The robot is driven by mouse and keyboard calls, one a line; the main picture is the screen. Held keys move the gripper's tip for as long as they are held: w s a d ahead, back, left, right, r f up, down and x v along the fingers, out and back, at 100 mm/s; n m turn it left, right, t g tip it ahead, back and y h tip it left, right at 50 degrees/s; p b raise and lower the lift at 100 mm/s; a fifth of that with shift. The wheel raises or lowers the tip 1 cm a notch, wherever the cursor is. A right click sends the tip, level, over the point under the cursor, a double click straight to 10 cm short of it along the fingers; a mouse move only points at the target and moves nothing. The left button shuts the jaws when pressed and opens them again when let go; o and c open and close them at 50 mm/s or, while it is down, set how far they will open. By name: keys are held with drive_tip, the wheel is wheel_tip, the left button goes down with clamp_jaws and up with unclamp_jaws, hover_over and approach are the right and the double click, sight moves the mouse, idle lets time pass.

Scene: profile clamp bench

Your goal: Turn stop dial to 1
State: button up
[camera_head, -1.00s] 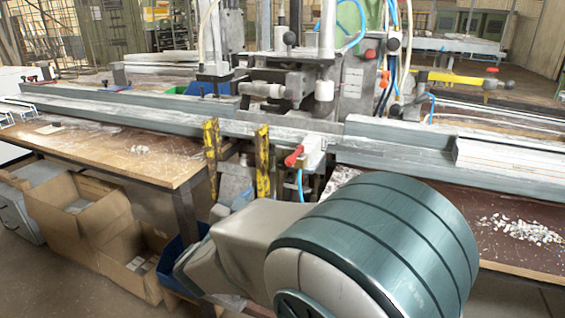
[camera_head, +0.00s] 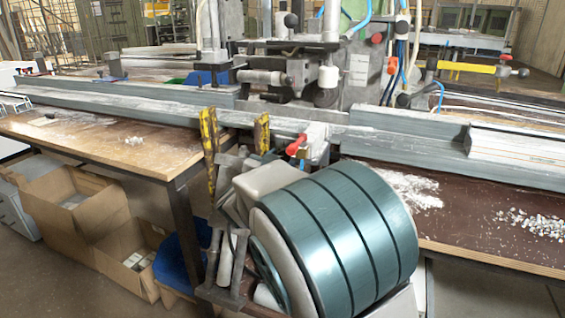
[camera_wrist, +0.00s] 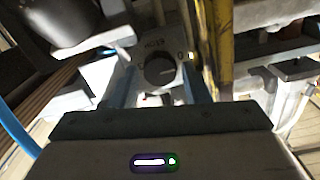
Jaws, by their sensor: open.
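In the wrist view, a grey plate (camera_wrist: 151,42) with small markings holds a dark round part (camera_wrist: 160,71), which looks like the stop dial. I cannot read the markings or tell the dial's setting. My gripper (camera_wrist: 157,78) is open, its two bluish fingers spread to the left and right of the round part. I see no contact, and the lower part of the dial's surroundings is hidden by the gripper body. In the head view my arm covers the area below the bench front, so neither the dial nor the gripper shows clearly there.
Yellow worn uprights (camera_head: 209,135) stand close to my arm; a yellow one (camera_wrist: 219,45) also rises right of the dial. A red-handled valve (camera_head: 297,144) sits above my arm. A long grey profile rail (camera_head: 400,146) crosses the bench. Cardboard boxes (camera_head: 70,205) stand lower left.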

drive_tip(key=shift+w+d, duration=0.15)
drive_tip(key=shift+w, duration=0.25)
drive_tip(key=shift+c, duration=0.3)
drive_tip(key=c, duration=0.6)
drive_tip(key=shift+c, duration=0.2)
drive_tip(key=shift+m, duration=0.3)
drive_tip(key=m+b, duration=0.2)
drive_tip(key=m, duration=0.3)
drive_tip(key=shift+d+f+b, duration=0.1)
drive_tip(key=shift+f+b, duration=0.05)
drive_tip(key=shift+b, duration=0.2)
drive_tip(key=m+b, duration=0.3)
drive_tip(key=m, duration=0.3)
drive_tip(key=shift+b, duration=0.3)
